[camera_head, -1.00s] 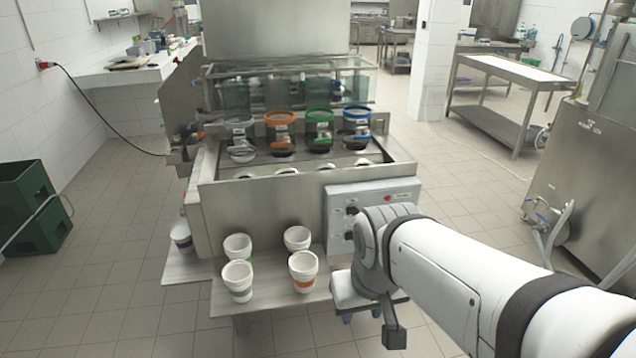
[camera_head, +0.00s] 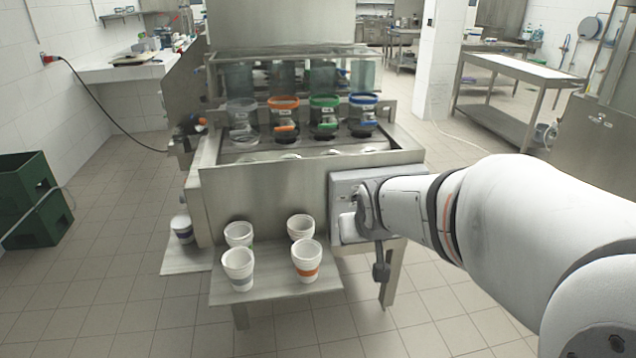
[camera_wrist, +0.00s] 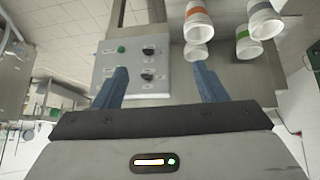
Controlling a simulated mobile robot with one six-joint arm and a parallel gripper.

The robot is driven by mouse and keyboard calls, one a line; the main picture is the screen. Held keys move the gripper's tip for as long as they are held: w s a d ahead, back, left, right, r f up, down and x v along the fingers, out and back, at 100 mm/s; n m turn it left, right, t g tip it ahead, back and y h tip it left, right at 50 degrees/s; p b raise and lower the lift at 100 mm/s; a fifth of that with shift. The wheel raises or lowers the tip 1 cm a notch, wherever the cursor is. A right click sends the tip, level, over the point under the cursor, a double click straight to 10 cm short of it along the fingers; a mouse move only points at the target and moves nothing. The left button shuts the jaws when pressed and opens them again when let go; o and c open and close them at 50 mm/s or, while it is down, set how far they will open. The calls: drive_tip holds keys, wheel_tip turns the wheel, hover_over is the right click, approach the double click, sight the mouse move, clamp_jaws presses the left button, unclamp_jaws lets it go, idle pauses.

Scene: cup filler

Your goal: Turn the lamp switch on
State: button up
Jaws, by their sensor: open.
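The grey control panel (camera_wrist: 170,70) fills the upper middle of the wrist view. It has two black rotary knobs, an upper one (camera_wrist: 148,50) and a lower one (camera_wrist: 147,75), and a green button (camera_wrist: 121,49). Its labels are too small to read, so I cannot tell which control is the lamp switch. My gripper (camera_wrist: 160,68) is open and empty, with blue fingers spread either side of the knobs, facing the panel. I cannot tell whether they touch it.
Several white cups stand on the metal shelf (camera_head: 270,288) left of the panel, including an orange-banded cup (camera_head: 306,262) close by. The steel filling machine (camera_head: 265,205) holds containers with coloured rims. Tiled floor is open at the front. A metal table (camera_head: 515,75) stands at the back right.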

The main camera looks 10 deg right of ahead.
drive_tip(key=w+d+f+t+b, duration=0.4)
drive_tip(key=w+f+b, duration=0.15)
drive_tip(key=w, duration=0.35)
drive_tip(key=w+d+f+t+y+b, duration=0.1)
drive_tip(key=w+d+f+t+b, duration=0.35)
drive_tip(key=w, duration=0.45)
drive_tip(key=w+d+f+t+b, duration=0.3)
drive_tip(key=w+f+b, duration=0.3)
drive_tip(key=w+f, duration=0.25)
drive_tip(key=w+r, duration=0.1)
drive_tip(key=w, duration=0.7)
drive_tip(key=shift+n, duration=0.4)
drive_tip(key=shift+w+a, duration=0.1)
drive_tip(key=c, duration=1)
